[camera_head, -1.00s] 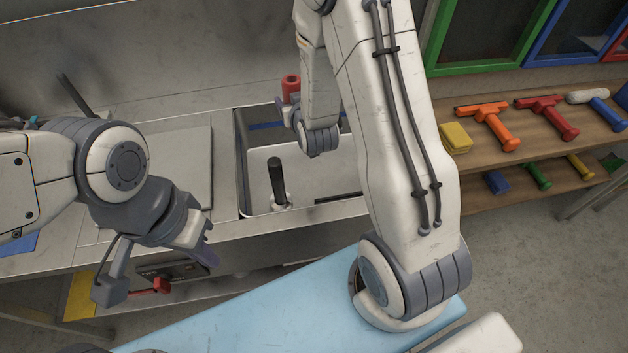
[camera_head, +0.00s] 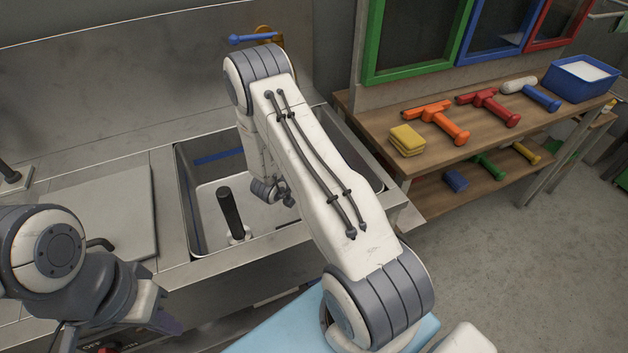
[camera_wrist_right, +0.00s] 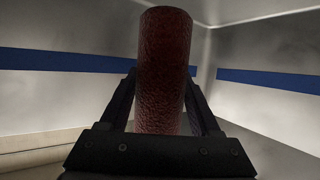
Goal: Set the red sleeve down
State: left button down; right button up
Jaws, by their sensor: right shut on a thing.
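The red sleeve (camera_wrist_right: 165,65), a dark red textured cylinder, stands upright in the right wrist view. My right gripper (camera_wrist_right: 163,100) is shut on it, with one finger on each side. Pale walls with a blue stripe surround it in that view. In the head view my right arm reaches down into the metal sink (camera_head: 183,215); its wrist (camera_head: 270,190) is inside, and the sleeve is hidden there. Whether the sleeve touches the sink floor cannot be seen. My left gripper (camera_head: 165,320) is at the lower left, in front of the counter; its jaw opening is unclear.
A black upright post (camera_head: 230,213) with a white base stands in the sink, left of my right wrist. A flat board (camera_head: 105,220) lies left of the sink. A wooden shelf (camera_head: 480,140) at right holds coloured tools, a yellow sponge stack (camera_head: 407,140) and a blue bin (camera_head: 580,78).

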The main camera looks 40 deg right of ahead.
notch_tip(320, 180, down, 5)
jog(key=shift+r, duration=0.1)
dwell(0.3)
jog(key=shift+f, duration=0.2)
jog(key=o, duration=1.4)
jog(key=shift+r, duration=0.2)
jog(key=v, duration=1.2)
jog(key=shift+f, duration=0.1)
